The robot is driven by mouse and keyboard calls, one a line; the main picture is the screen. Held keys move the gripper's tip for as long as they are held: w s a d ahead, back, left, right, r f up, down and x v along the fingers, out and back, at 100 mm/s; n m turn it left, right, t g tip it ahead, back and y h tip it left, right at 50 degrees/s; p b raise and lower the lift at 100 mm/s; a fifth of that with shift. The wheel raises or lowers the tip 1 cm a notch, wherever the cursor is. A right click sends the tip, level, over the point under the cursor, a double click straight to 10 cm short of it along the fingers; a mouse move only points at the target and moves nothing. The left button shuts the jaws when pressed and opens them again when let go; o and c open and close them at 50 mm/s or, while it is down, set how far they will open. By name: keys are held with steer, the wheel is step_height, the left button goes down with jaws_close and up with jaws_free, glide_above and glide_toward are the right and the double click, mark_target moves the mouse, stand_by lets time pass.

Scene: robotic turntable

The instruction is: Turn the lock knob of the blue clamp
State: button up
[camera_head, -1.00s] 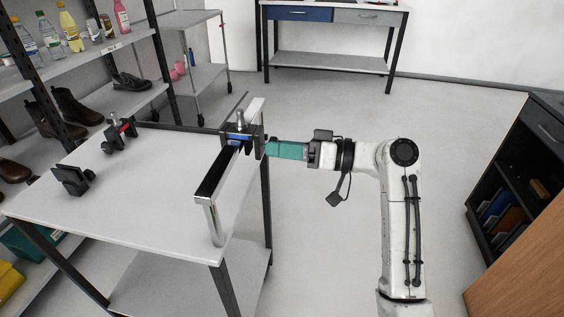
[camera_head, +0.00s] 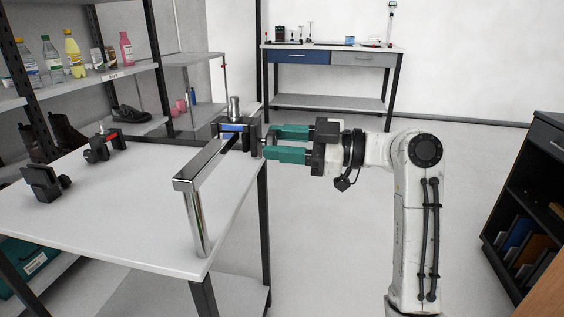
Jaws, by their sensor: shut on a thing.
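The blue clamp (camera_head: 231,128) is black with a blue strip on top and sits at the far end of a chrome rail on the grey table. A silver upright post rises just behind it. Its lock knob (camera_head: 269,144) is on the right side, small and partly covered by my fingers. My gripper (camera_head: 270,144) comes in level from the right with two green fingers, one above the other in the picture. The fingers are shut on the knob, their tips close to the clamp's black body.
The chrome rail (camera_head: 197,215) stands along the table's right edge. A red-marked clamp (camera_head: 103,146) and a black clamp (camera_head: 44,184) stand on the table (camera_head: 135,205) at left. A shelf (camera_head: 75,85) with bottles and shoes is behind.

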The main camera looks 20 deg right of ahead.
steer(key=shift+w+d+n+b, duration=0.1)
steer(key=shift+n+b, duration=2.15)
steer(key=shift+w+d+n+b, duration=0.1)
steer(key=shift+n+b, duration=2.1)
steer(key=shift+n, duration=0.05)
steer(key=o, duration=1.1)
steer(key=shift+s+a+r, duration=0.1)
steer(key=shift+c, duration=0.2)
steer(key=p+v, duration=0.3)
steer(key=v, duration=0.7)
steer(key=shift+s+d, duration=0.25)
steer(key=shift+d, duration=0.05)
